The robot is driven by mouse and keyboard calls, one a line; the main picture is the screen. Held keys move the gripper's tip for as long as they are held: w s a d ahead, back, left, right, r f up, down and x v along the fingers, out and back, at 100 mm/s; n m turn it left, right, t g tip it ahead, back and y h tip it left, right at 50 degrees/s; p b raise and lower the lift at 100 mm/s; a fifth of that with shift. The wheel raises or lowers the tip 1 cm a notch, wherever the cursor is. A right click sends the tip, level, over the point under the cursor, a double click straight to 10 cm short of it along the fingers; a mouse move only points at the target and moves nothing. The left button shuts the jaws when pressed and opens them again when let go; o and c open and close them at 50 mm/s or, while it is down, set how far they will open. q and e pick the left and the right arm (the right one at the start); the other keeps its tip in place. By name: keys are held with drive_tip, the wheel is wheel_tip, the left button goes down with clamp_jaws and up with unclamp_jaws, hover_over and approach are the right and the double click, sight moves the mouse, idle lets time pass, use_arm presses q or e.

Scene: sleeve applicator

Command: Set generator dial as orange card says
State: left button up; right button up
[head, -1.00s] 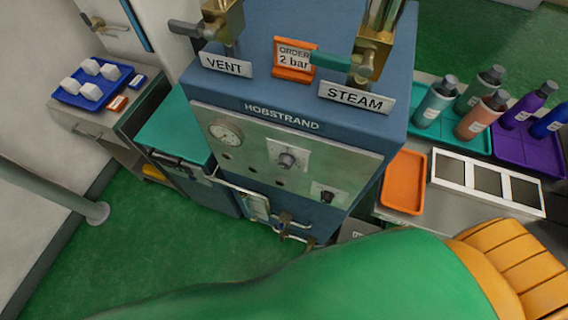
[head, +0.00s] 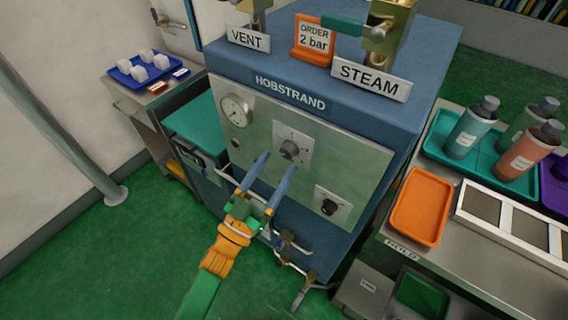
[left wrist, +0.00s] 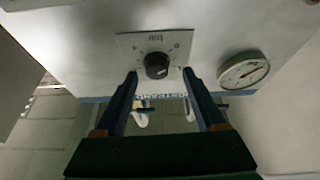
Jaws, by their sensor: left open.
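The orange card (head: 313,40) stands on top of the blue generator and reads "ORDER 2 bar". The generator dial (head: 290,149) is a dark round knob on a pale square plate on the front panel. In the left wrist view the dial (left wrist: 157,65) appears with its plate upside down, marked "bar"; its exact setting is too small to read. My left gripper (head: 279,162) is open and empty, its fingers pointing at the panel. In the left wrist view its two fingertips (left wrist: 160,73) lie either side of the knob, seemingly short of gripping it. My right gripper is out of view.
A gauge (head: 236,110) sits left of the dial, and a second knob (head: 329,206) lower right. VENT and STEAM valves stand on top. Pipes (head: 285,243) run below the panel. An orange tray (head: 421,207) and bottles (head: 472,127) are on the right counter.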

sight(288, 151)
use_arm(q)
drive_tip(key=shift+x, duration=0.85)
drive_tip(key=shift+d+r, duration=0.15)
drive_tip(key=shift+d, duration=0.3)
drive_tip(key=shift+w+a, duration=0.1)
drive_tip(key=shift+a, duration=0.05)
drive_tip(key=c, duration=0.4)
clamp_jaws()
drive_tip(key=shift+m, duration=0.4)
